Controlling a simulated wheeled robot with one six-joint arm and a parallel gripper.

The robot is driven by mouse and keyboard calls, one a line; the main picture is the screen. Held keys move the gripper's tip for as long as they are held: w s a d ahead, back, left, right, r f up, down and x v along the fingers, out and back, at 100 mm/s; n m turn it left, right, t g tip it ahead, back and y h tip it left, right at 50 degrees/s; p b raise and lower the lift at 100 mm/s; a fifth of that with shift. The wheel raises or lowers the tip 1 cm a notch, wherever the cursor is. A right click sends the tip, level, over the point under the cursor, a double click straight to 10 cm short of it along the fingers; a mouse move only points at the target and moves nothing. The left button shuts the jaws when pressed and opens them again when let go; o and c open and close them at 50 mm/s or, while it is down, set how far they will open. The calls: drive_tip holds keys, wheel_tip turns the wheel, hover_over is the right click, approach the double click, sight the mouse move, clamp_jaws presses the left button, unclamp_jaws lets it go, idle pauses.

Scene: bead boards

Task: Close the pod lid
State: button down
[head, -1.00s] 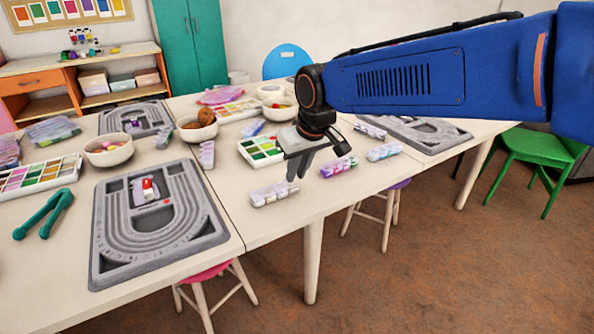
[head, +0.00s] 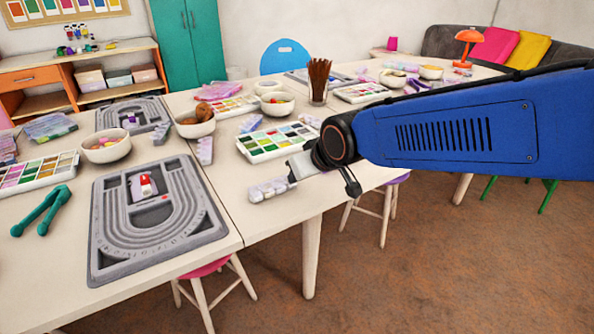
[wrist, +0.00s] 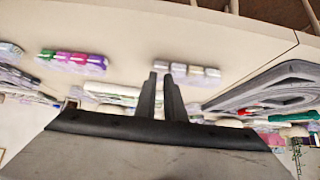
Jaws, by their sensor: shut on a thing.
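The pod (head: 270,189) is a small clear strip of several lidded cells with pale contents, lying near the front edge of the table. My gripper (head: 294,170) is low at its right end. In the wrist view, the two dark fingers (wrist: 164,74) are close together and overlap the left end of the pod (wrist: 198,73). My gripper is shut on the pod's end; whether it holds a lid or the body is unclear. The lid's position is too small to tell.
A grey bead board (head: 105,240) lies left of the pod. A paint palette (head: 272,153) and a bowl (head: 194,128) stand behind it. Another colourful pod (wrist: 72,60) shows in the wrist view. The table's front edge is close to the pod.

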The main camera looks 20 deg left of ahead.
drive_tip(key=shift+s+d+f+t+y, duration=0.15)
drive_tip(key=shift+d+f+t+y, duration=0.05)
drive_tip(key=shift+f+t+y, duration=0.5)
drive_tip(key=shift+r, duration=0.1)
drive_tip(key=c, duration=1.8)
unclamp_jaws()
drive_tip(key=shift+s+r, duration=0.1)
drive_tip(key=v, duration=1.7)
drive_tip(key=shift+d, duration=0.3)
